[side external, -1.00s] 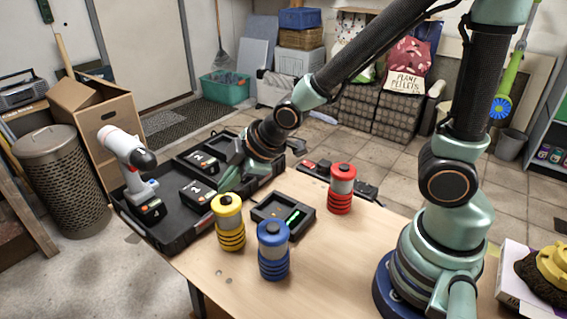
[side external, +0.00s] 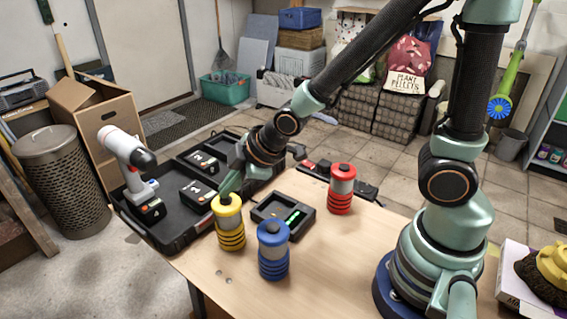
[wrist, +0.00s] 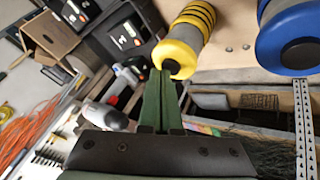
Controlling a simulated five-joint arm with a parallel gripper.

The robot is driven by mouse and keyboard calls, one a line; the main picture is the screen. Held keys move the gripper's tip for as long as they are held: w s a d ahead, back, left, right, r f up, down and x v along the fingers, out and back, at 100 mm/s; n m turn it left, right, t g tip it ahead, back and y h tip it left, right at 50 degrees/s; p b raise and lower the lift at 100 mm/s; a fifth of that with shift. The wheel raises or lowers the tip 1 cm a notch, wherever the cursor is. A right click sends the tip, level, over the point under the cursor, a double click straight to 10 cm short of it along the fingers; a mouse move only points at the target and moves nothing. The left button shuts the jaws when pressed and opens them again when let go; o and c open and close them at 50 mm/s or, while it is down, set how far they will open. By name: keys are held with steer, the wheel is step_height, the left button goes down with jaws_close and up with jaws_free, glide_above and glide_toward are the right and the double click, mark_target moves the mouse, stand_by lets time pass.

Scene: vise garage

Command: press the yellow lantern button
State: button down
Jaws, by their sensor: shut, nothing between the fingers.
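The yellow lantern (side external: 230,232) stands upright on the wooden table, with dark rings around its lower body. It also shows in the wrist view (wrist: 187,38), with a dark round button (wrist: 172,66) on its end. My gripper (side external: 226,194) is shut and empty, its green fingers slanting down to the lantern's top. In the wrist view the fingertips (wrist: 161,72) overlap the button's edge. I cannot tell whether they touch it. The blue lantern (side external: 273,252) stands to the right and nearer the camera. The red lantern (side external: 341,188) stands farther back to the right.
A black tray (side external: 187,240) at the left holds a white cordless drill (side external: 128,160) and battery packs (side external: 198,193). The table front (side external: 330,270) is clear.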

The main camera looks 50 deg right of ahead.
mark_target(230, 199)
steer(key=shift+f, duration=0.25)
stand_by(0.5)
steer(key=shift+r, duration=0.85)
steer(key=shift+r, duration=2.55)
steer(key=s+d+r+m+g+h, duration=0.1)
steer(key=s+d+r+m+h, duration=0.1)
steer(key=s+d+r+m, duration=0.3)
steer(key=s+d+m, duration=0.4)
steer(key=d+m, duration=0.1)
steer(key=m, duration=0.1)
steer(key=shift+s+d+r+g, duration=0.3)
